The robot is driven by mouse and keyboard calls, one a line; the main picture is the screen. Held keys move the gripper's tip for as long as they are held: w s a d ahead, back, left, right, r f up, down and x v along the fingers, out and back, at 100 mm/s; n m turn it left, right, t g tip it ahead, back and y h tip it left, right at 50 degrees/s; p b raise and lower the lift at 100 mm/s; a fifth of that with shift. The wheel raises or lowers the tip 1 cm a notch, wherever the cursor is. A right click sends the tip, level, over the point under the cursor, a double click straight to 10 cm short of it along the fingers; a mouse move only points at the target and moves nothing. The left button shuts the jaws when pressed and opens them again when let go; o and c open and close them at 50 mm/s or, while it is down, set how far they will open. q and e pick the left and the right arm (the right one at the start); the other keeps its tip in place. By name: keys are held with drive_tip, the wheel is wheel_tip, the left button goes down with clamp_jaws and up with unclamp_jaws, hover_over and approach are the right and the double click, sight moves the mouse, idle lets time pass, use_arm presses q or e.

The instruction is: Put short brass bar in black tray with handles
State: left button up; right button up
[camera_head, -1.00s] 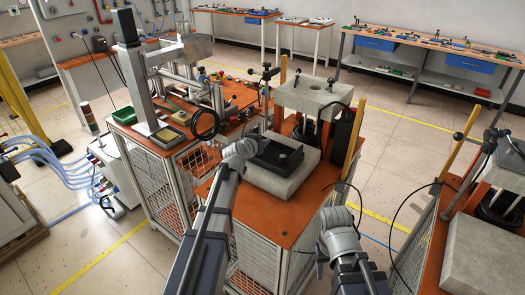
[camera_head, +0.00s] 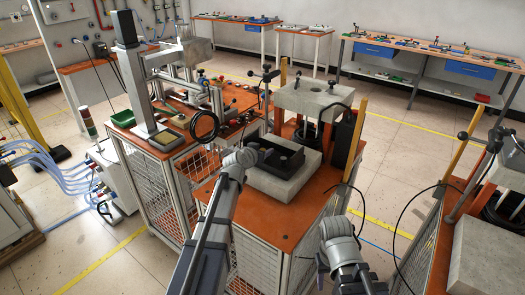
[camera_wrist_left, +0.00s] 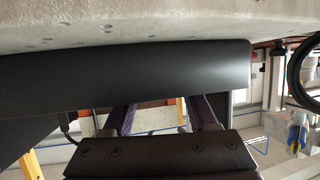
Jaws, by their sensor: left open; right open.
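My left gripper (camera_head: 280,154) is a dark shape at the end of my left arm, over or just in front of the pale concrete block. It is open, and nothing shows held in it. In the left wrist view a broad black plate (camera_wrist_left: 130,75) lies across the picture, close to the camera, with concrete (camera_wrist_left: 110,22) above it; I cannot tell whether the plate is part of my gripper or the tray. I cannot make out the short brass bar or the black tray with handles for certain.
The concrete block (camera_head: 283,184) rests on an orange-topped bench (camera_head: 262,215). A second concrete slab (camera_head: 313,99) stands raised behind it. A black cable loop (camera_head: 205,128) hangs at the left, near a green tray (camera_head: 124,118). Another bench with concrete (camera_head: 485,255) stands at the right.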

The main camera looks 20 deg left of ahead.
use_arm(q)
drive_tip(key=shift+r+p, duration=0.3)
drive_tip(key=p+v, duration=0.4)
drive_tip(key=v, duration=0.8)
